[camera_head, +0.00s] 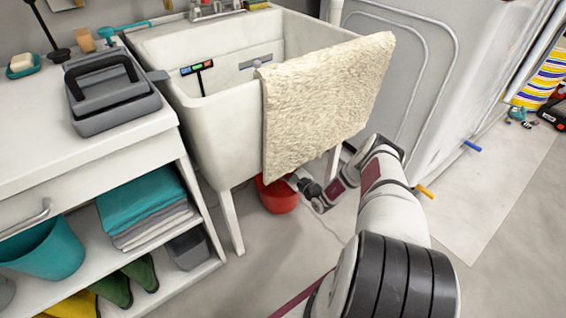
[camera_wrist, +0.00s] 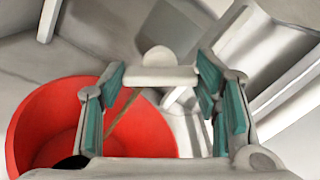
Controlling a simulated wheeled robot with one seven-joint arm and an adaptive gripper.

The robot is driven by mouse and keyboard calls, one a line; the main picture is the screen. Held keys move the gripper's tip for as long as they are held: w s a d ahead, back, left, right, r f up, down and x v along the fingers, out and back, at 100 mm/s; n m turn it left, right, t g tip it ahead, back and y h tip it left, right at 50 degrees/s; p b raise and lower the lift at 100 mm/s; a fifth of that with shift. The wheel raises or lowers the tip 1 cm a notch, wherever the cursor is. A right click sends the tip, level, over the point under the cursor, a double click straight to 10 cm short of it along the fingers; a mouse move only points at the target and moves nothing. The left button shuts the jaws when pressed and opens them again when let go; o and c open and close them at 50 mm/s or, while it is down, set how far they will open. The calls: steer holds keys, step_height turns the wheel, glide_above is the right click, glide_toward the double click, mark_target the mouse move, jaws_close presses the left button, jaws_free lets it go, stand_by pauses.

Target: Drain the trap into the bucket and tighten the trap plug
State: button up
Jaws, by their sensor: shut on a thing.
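The red bucket (camera_head: 277,196) stands on the floor under the utility sink (camera_head: 228,130). In the wrist view the bucket (camera_wrist: 40,125) fills the left side, open upward, with a dark patch low inside. My gripper (camera_head: 296,181) reaches under the sink beside the bucket. In the wrist view my gripper (camera_wrist: 160,88) has its teal pads on both sides of a pale trap plug (camera_wrist: 155,76) and is shut on it. A thin brown streak (camera_wrist: 122,105) runs from near the plug down towards the bucket. The trap is hidden behind the rug in the head view.
A shaggy beige rug (camera_head: 325,95) hangs over the sink's front edge, close above my arm. A white cabinet (camera_head: 100,160) with shelves stands left of the sink. A grey panel (camera_head: 440,60) with blue and orange handles stands at right. Floor in front is mostly clear.

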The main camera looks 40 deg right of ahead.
steer(key=n+p, duration=0.3)
steer(key=n, duration=0.5)
steer(key=shift+f+n, duration=0.1)
steer(key=shift+n, duration=0.3)
steer(key=shift+p, duration=0.3)
steer(key=o, duration=1.1)
steer(key=shift+o, duration=0.2)
steer(key=shift+s, duration=0.15)
steer(key=s, duration=1.1)
steer(key=shift+s+d, duration=0.15)
steer(key=shift+s, duration=0.25)
